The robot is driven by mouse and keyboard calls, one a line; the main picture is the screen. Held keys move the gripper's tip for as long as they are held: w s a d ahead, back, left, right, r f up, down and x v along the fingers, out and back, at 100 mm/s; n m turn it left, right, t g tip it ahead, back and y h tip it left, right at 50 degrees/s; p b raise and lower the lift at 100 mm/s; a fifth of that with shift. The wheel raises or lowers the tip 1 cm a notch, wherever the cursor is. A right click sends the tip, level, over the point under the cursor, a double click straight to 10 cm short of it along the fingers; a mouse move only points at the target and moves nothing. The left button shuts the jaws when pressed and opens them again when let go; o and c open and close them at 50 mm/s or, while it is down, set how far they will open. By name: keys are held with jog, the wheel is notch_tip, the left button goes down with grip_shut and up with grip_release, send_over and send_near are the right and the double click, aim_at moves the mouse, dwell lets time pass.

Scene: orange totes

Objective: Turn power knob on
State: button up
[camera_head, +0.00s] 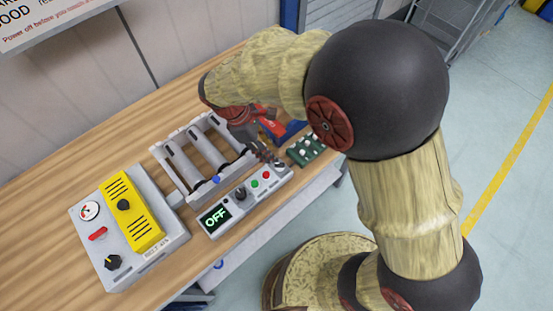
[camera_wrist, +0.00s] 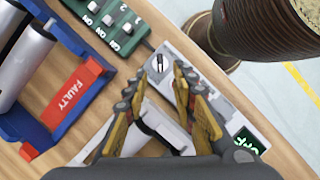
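A light grey control panel (camera_head: 225,228) lies along the table's front edge. Its display (camera_head: 214,218) reads OFF and also shows at the lower right of the wrist view (camera_wrist: 250,141). Another black knob (camera_head: 280,163) is at the panel's right end; in the wrist view this knob (camera_wrist: 156,64) shows a white pointer mark. My gripper (camera_wrist: 160,75) is open, with its fingertips on either side of that knob in the picture. I cannot tell whether they touch it.
A roller frame (camera_head: 203,155) stands behind the panel. A grey and yellow box (camera_head: 153,240) with knobs is at left. A green switch board (camera_head: 306,150) is right of the panel. A blue tray (camera_wrist: 103,72) labelled FAULTY lies nearby. Bare wood (camera_head: 60,185) is free at left.

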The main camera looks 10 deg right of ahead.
aim_at(279, 163)
jog(key=b+x, duration=0.1)
jog(key=x, duration=0.6)
jog(key=shift+f+b, duration=0.2)
jog(key=shift+b, duration=0.1)
jog(key=shift+c, duration=0.4)
grip_shut()
